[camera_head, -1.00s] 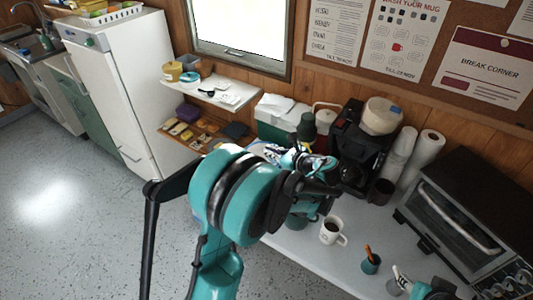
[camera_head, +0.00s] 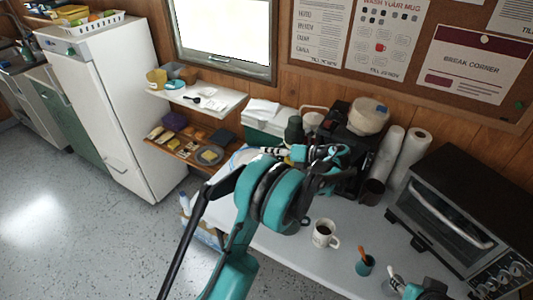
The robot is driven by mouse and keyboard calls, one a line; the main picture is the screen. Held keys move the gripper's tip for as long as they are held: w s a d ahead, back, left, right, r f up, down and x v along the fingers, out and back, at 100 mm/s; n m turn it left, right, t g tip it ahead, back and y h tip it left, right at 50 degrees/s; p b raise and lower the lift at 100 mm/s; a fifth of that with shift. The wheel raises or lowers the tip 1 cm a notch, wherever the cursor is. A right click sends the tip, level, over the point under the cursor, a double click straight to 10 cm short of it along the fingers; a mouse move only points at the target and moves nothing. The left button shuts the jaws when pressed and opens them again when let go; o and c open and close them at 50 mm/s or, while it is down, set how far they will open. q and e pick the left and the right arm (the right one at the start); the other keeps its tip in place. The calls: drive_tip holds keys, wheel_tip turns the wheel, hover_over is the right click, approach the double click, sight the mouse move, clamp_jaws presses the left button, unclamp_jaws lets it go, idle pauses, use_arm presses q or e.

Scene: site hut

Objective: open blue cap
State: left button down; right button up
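A small blue patch, perhaps the blue cap (camera_head: 382,108), shows on top of a pale round container (camera_head: 368,118) above the black coffee machine. My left arm reaches up across the middle. My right gripper (camera_head: 397,282) is at the bottom right edge, low over the table front, partly cut off.
A mug with dark liquid (camera_head: 323,232) and a teal cup (camera_head: 364,266) stand on the white table. A toaster oven (camera_head: 450,225) is at right. Paper rolls (camera_head: 408,158) and a dark cup (camera_head: 374,191) stand beside the coffee machine. A green-and-white cooler (camera_head: 265,118) is behind.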

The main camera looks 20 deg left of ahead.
use_arm(q)
drive_tip(key=shift+w+d+f+m+y+b, duration=0.1)
drive_tip(key=shift+w+f+m+y+b, duration=0.3)
drive_tip(key=shift+m, duration=0.4)
drive_tip(key=c, duration=1.8)
unclamp_jaws()
drive_tip(key=shift+o, duration=0.2)
drive_tip(key=shift+d, duration=0.1)
drive_tip(key=v, duration=1.1)
drive_tip(key=shift+w+d, duration=0.15)
drive_tip(key=shift+d, duration=0.25)
drive_tip(key=shift+r, duration=0.15)
